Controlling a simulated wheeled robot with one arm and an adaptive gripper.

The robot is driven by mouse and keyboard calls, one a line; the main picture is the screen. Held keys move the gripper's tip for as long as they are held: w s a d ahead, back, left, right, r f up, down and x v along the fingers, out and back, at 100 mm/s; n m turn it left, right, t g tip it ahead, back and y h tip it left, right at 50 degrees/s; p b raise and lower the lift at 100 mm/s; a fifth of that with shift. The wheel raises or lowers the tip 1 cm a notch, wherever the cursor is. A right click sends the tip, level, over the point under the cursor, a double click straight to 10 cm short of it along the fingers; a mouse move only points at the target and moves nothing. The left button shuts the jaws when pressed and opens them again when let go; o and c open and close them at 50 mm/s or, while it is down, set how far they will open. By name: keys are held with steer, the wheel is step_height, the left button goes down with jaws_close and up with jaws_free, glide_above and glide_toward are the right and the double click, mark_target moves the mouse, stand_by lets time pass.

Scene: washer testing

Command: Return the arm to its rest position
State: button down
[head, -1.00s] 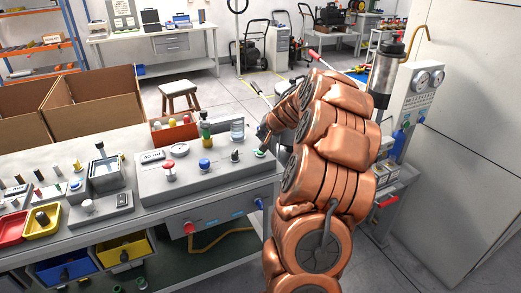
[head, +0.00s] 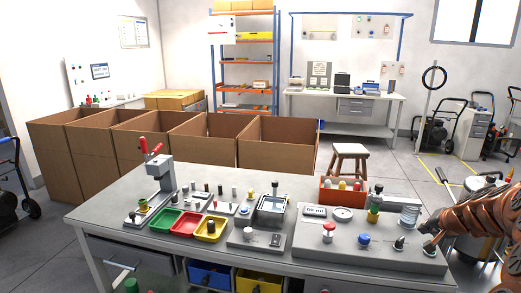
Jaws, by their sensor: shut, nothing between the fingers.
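My copper-coloured arm (head: 485,215) reaches in from the right edge of the head view, over the right end of the workbench. My gripper (head: 431,228) is small and dark at the end of the arm. It is shut and empty, close above the green button (head: 428,249) at the right end of the grey test panel (head: 330,254). I cannot tell whether it touches the button. The rest of my arm is cut off by the picture edge.
The panel also carries a red knob (head: 328,230) and a blue knob (head: 364,240). An orange bin (head: 343,192) and a clear cylinder (head: 410,215) stand behind. Cardboard boxes (head: 277,150) line the bench's far side. A stool (head: 349,150) stands on open floor.

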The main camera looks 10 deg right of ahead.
steer(key=s+a+r+n+g+y+p, duration=0.1)
steer(key=s+a+r+n, duration=0.15)
steer(key=a, duration=0.75)
steer(key=s+a+r+n+g+y, duration=0.15)
steer(key=s+a, duration=0.25)
steer(key=a, duration=0.7)
steer(key=s+a+r+n+g+y+p, duration=0.1)
steer(key=s+a+n+g+y, duration=0.15)
steer(key=a, duration=0.75)
steer(key=s+a+n+g+h+p, duration=0.1)
steer(key=s+a, duration=0.3)
steer(key=s, duration=0.3)
steer(key=s+a+n+g, duration=0.1)
steer(key=s+a+n, duration=0.1)
steer(key=s+a, duration=0.3)
steer(key=s+n+g+h+p, duration=0.1)
steer(key=s+g+h, duration=0.1)
steer(key=s, duration=1.6)
steer(key=shift+d+g+h+p, duration=0.3)
steer(key=shift+d+g+h, duration=0.1)
steer(key=shift+g, duration=0.4)
